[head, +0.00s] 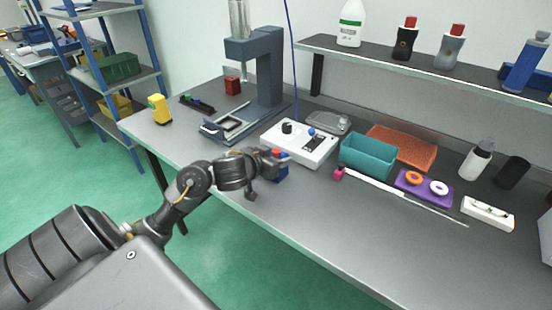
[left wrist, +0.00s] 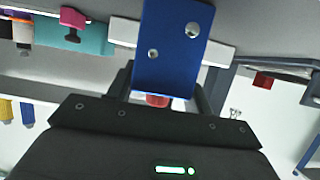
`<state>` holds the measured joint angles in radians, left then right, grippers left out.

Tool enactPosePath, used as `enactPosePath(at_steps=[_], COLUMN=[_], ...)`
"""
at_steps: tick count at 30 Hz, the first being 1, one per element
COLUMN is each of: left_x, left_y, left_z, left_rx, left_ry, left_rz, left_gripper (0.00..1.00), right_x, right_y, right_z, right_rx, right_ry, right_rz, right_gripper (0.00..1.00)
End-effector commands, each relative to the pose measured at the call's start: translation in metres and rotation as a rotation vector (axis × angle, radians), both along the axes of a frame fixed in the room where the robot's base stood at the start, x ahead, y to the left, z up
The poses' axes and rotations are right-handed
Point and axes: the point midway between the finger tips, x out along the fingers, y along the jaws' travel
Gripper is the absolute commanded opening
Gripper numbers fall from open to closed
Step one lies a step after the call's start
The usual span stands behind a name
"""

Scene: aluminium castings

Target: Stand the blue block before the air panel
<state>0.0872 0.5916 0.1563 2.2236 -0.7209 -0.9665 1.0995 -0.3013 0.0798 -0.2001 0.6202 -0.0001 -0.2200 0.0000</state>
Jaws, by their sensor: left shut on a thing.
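The blue block (head: 283,173) is at the fingertips of my left gripper (head: 272,163), close to the table's front edge. In the left wrist view the block (left wrist: 173,45) shows a flat blue face with two round metal spots. A red part (left wrist: 157,100) shows between the fingers of the left gripper (left wrist: 160,92), which is shut on the block. The air panel (head: 318,148), a white box with a black knob and a blue button, lies just behind the block. I cannot tell whether the block touches the table. My right gripper is not in view.
A teal bin (head: 368,157) and a pink-ended rod (head: 375,182) lie right of the panel. A grey press stand (head: 268,75) stands behind left. A purple tray with rings (head: 424,187) is further right. The table (head: 345,230) is clear at the front.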

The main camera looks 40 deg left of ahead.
Motion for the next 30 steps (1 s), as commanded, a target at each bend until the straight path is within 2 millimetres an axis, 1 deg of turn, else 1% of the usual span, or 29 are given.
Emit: enactPosePath(at_steps=[3, 4, 8, 15, 18, 20, 23, 30], left_x=[0.0, 0.0, 0.0, 0.0, 0.0, -0.005, -0.019, -0.069], left_y=[0.0, 0.0, 0.0, 0.0, 0.0, 0.0, 0.0, -0.001], left_z=[-0.004, -0.003, -0.003, -0.003, 0.002, 0.004, 0.01, 0.031], left_rx=[-0.001, 0.0, 0.0, 0.0, 0.001, 0.001, 0.003, 0.004], left_ry=[-0.001, 0.0, 0.0, 0.0, -0.001, 0.001, 0.002, 0.004], left_rz=[0.0, 0.0, 0.0, 0.0, 0.0, 0.001, 0.0, -0.002], left_gripper=[0.2, 0.55, 0.72, 0.73, 0.73, 0.73, 0.73, 0.73], right_x=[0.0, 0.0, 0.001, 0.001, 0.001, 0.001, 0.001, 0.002], right_y=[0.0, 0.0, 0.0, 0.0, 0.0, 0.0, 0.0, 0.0], right_z=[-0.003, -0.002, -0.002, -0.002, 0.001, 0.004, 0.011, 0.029], right_rx=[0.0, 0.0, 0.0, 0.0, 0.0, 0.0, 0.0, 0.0], right_ry=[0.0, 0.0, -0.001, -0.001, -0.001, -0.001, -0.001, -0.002], right_rz=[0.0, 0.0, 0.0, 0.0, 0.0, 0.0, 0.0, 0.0], right_gripper=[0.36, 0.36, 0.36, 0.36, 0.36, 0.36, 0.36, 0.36])
